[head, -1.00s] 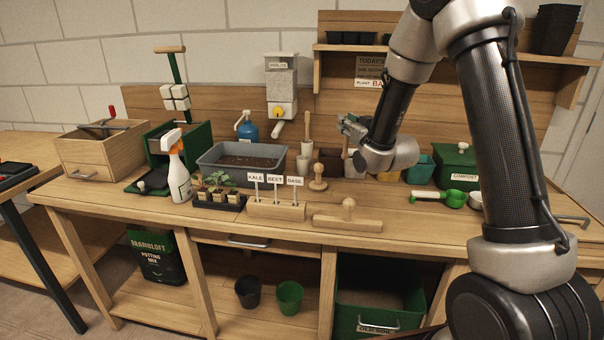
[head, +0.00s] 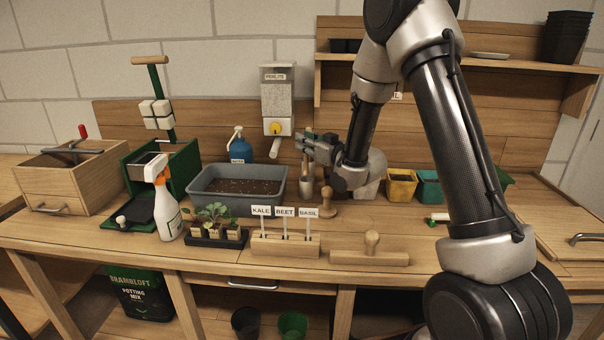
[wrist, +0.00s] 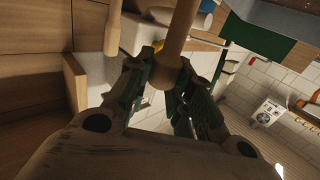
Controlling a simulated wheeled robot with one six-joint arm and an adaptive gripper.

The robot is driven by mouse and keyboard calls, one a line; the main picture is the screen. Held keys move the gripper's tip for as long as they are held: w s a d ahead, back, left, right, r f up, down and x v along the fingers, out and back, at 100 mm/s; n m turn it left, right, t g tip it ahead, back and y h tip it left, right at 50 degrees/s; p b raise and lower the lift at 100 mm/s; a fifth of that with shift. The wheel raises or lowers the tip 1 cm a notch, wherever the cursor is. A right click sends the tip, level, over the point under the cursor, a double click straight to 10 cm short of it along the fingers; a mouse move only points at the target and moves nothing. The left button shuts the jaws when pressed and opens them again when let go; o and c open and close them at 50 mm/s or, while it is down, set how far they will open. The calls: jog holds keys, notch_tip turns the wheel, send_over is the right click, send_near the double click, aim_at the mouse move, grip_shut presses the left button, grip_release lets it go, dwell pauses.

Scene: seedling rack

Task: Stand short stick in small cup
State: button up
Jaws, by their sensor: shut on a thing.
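My gripper (head: 306,144) is above the back of the bench, to the right of the grey soil tray. In the wrist view its fingers (wrist: 166,78) are closed around a round wooden stick (wrist: 181,38), which runs up out of the picture. A second wooden stick (wrist: 113,32) shows apart from the fingers, to the left. In the head view a pale cup (head: 306,187) stands below my gripper, with a wooden stick (head: 304,168) rising from it or just in front of it; I cannot tell which. The held stick's lower end is not clear.
The grey soil tray (head: 205,198) is left of the cup. A wooden knobbed tool (head: 327,203) stands just right of the cup, and the labelled marker block (head: 285,246) is in front. Yellow (head: 401,186) and teal (head: 428,190) pots stand to the right. The perlite dispenser (head: 277,95) hangs behind.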

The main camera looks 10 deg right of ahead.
aim_at(307, 162)
notch_tip(307, 162, down, 7)
jog(key=shift+r, duration=0.2)
jog(key=shift+f, duration=0.1)
jog(key=o, duration=0.9)
jog(key=v, duration=0.7)
jog(key=shift+s, duration=0.3)
jog(key=shift+d, duration=0.15)
